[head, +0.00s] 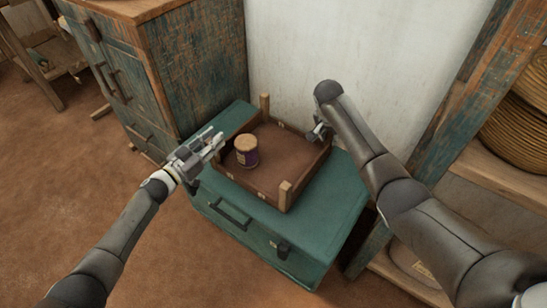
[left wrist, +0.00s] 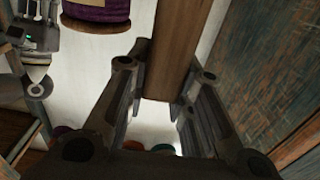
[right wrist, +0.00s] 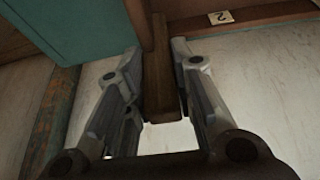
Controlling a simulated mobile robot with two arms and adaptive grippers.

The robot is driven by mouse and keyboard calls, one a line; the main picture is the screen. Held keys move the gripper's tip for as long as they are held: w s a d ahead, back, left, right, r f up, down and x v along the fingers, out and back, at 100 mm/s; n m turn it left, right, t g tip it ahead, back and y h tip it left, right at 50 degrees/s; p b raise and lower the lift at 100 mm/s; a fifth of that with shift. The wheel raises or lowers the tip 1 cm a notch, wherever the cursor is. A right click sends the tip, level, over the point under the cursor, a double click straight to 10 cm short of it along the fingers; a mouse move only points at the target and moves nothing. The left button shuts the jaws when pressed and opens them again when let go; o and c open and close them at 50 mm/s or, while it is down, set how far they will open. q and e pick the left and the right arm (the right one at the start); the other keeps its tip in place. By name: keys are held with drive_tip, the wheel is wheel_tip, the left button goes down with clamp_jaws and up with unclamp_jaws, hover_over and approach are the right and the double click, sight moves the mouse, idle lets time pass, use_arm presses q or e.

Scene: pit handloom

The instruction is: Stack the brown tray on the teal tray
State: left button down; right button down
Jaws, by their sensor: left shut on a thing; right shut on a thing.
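The brown tray (head: 285,150) is a shallow square tray with corner posts, over the teal chest in the head view. My left gripper (head: 217,143) is at its left side, shut on a brown wooden post (left wrist: 170,50) of the tray in the left wrist view. My right gripper (head: 319,133) is at its far right side, shut on another brown wooden part (right wrist: 160,85) in the right wrist view. A purple spool with a tan top (head: 246,151) stands upright inside the tray. I cannot make out a separate teal tray; whether the brown tray rests or hangs is unclear.
The teal chest (head: 325,225) with dark handles is below the tray. A worn wooden cabinet (head: 200,60) stands behind at the left, a pale wall behind. A shelf with coiled baskets (head: 515,130) is at the right. The floor at the lower left is clear.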

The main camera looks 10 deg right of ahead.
use_arm(q)
drive_tip(key=shift+r, duration=0.25)
use_arm(e)
drive_tip(key=shift+r, duration=0.2)
